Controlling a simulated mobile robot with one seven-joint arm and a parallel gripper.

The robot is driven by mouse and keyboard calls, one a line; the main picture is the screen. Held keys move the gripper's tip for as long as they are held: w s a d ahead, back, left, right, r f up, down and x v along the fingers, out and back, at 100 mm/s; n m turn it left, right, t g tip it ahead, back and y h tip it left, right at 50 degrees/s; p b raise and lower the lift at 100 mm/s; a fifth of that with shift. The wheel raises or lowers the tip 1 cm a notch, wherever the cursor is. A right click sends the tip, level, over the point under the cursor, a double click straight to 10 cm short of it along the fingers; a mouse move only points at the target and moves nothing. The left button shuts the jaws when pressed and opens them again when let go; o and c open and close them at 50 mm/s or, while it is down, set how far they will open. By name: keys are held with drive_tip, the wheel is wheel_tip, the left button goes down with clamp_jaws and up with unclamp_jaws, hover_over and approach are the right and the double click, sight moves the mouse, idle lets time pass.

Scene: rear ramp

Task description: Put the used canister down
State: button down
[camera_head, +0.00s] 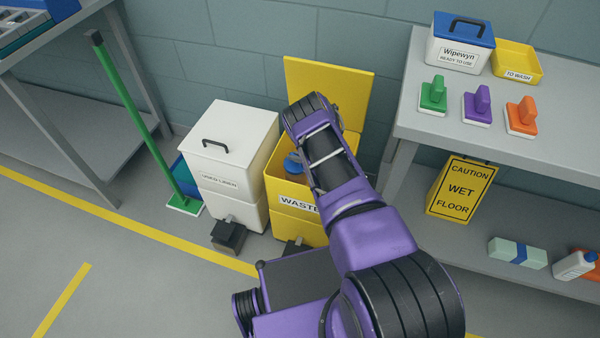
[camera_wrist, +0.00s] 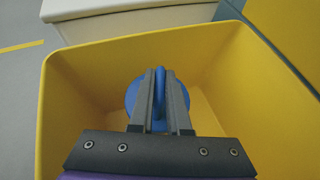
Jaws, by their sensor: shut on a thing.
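My gripper (camera_wrist: 160,76) is shut on an upright blue fin or handle on top of a round blue part, which I take to be the used canister (camera_wrist: 131,97). The canister's lower part is hidden below the fingers. The gripper and canister are over the open mouth of the yellow bin (camera_wrist: 58,115) labelled WASTE, and its floor partly shows below. In the head view, a piece of blue (camera_head: 292,163) shows inside the yellow bin (camera_head: 283,213), beside my arm, which hides the gripper. I cannot tell whether the canister touches the bin floor.
The yellow bin's lid (camera_head: 350,88) stands open against the wall. A closed white USED LINEN bin (camera_head: 230,145) is close on the left, with a green-handled broom (camera_head: 130,110) beyond it. A grey bench (camera_head: 420,150) with several scrubbers stands at the right, a wet-floor sign (camera_head: 460,187) below it.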

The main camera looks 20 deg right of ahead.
sight(296, 165)
wheel_tip(296, 165, down, 5)
drive_tip(key=shift+w+f+b, duration=0.1)
drive_tip(key=shift+b, duration=0.55)
drive_tip(key=c, duration=0.9)
unclamp_jaws()
drive_tip(key=shift+f, duration=0.1)
drive_tip(key=p+v, duration=0.2)
drive_tip(key=v, duration=0.5)
drive_tip(key=shift+s+d, duration=0.15)
drive_tip(key=shift+s, duration=0.15)
